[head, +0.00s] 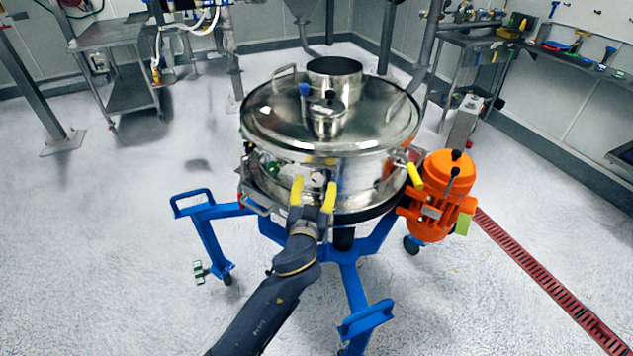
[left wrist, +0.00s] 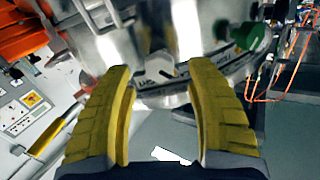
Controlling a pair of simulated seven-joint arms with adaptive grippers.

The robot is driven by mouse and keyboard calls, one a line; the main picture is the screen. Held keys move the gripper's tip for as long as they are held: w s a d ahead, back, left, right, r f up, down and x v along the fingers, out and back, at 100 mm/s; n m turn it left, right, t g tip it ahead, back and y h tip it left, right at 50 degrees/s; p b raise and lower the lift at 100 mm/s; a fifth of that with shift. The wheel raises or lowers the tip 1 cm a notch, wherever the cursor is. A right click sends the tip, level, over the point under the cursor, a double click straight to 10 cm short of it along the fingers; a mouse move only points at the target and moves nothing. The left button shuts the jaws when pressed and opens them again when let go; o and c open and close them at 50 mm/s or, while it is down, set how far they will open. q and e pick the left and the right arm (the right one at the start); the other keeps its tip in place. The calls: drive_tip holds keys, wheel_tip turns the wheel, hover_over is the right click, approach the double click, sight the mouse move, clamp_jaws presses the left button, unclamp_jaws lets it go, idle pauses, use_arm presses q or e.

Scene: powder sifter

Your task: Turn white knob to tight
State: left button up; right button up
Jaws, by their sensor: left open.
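A steel round sifter (head: 345,160) with a shiny lid stands on a blue wheeled frame. A small pale round part, which may be the white knob (head: 318,179), shows on its front wall between my fingertips. In the left wrist view a small pale knob-like part (left wrist: 163,66) with a dark edge sits ahead, between the fingers; its setting cannot be read. My left gripper (head: 313,190) has yellow fingers, open and pointing at the sifter wall. It also shows in the left wrist view (left wrist: 162,95), with nothing gripped between the fingers. My right gripper is not in view.
A green knob (head: 273,165) is left of the gripper; it shows right in the left wrist view (left wrist: 252,38). A yellow handle (head: 414,175) and an orange motor (head: 440,195) are on the right. The blue frame (head: 357,290) spreads below. Floor around is mostly clear.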

use_arm(q)
drive_tip(key=shift+w+d, duration=0.2)
drive_tip(key=shift+w, duration=1.05)
drive_tip(key=shift+c, duration=0.3)
clamp_jaws()
